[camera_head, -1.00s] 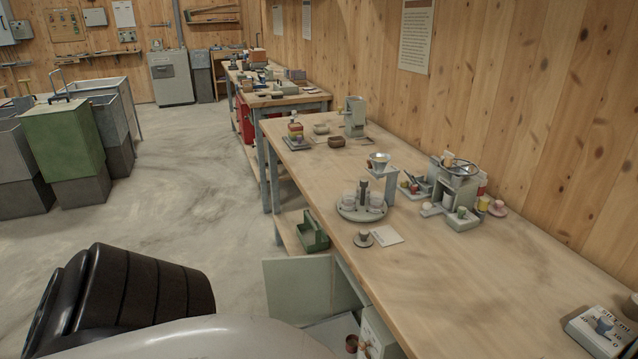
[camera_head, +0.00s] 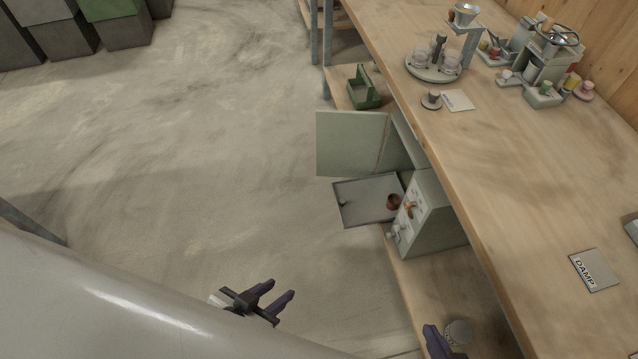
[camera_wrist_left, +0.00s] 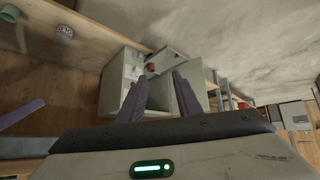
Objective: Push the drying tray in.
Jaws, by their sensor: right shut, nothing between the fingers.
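The drying tray (camera_head: 362,211) is a flat grey tray sticking out of a pale green cabinet (camera_head: 437,221) under the bench. A red-brown round thing (camera_head: 394,202) sits at its inner end, and a small knob shows near its outer end. The cabinet door (camera_head: 352,143) stands open. My left gripper (camera_head: 277,301) is open and empty, below and left of the tray in the head view. In the left wrist view the tray (camera_wrist_left: 167,60) lies beyond the left gripper's fingers (camera_wrist_left: 160,92). My right gripper (camera_head: 437,342) is shut, partly cut off at the bottom edge.
The wooden bench top (camera_head: 500,180) overhangs the cabinet. A lower shelf (camera_head: 415,300) carries a grey round pot (camera_head: 458,333) and a green caddy (camera_head: 363,88). A "DAMP" card (camera_head: 594,270) lies on the bench. The floor (camera_head: 200,150) left of the tray is clear.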

